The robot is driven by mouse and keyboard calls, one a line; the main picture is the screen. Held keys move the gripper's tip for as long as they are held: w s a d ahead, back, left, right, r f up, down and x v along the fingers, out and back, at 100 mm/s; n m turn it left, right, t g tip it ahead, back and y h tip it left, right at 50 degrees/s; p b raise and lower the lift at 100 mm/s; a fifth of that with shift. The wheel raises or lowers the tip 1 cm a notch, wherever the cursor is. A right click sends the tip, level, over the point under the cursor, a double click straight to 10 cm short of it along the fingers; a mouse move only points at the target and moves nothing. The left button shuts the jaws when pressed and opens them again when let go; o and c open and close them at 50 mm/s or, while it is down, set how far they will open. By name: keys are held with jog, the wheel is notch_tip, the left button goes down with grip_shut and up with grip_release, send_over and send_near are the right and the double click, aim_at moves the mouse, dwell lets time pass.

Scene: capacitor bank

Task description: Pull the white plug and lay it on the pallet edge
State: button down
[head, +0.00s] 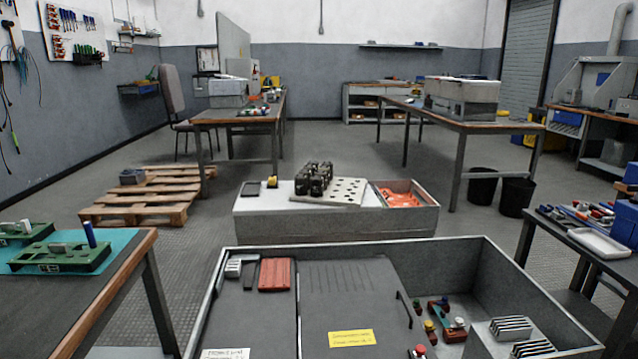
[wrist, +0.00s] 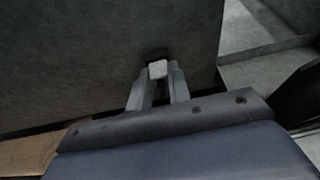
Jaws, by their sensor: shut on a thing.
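In the wrist view my gripper (wrist: 158,76) has its two fingers closed around a small white plug (wrist: 158,69). The plug sits between the fingertips, right in front of a grey panel face, with a dark recess just above it. I cannot tell whether the plug is still seated in the panel or clear of it. My gripper and the white plug cannot be made out in the head view. The wooden pallet (head: 150,208) lies on the floor at the left of the head view, with a small grey block on it.
In the wrist view the grey panel (wrist: 90,60) fills the upper left, and a brown surface (wrist: 28,156) shows at lower left. In the head view a large open cabinet (head: 480,250) stands in front, with a low white-topped box (head: 260,205) behind it.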

jog(key=shift+s, duration=0.1)
jog(key=shift+s+d, duration=0.15)
jog(key=shift+s, duration=1.3)
jog(key=shift+s+d, duration=0.1)
jog(key=shift+s, duration=1.35)
jog(key=w+f+b, duration=0.1)
jog(key=f, duration=0.2)
jog(key=w+a+f+b, duration=0.1)
jog(key=f+b, duration=0.1)
jog(key=f, duration=0.1)
jog(key=w+a+f+b, duration=0.1)
jog(key=f, duration=0.3)
jog(key=shift+a, duration=0.2)
jog(key=shift+f, duration=0.25)
jog(key=shift+s+f, duration=0.1)
jog(key=shift+f, duration=0.2)
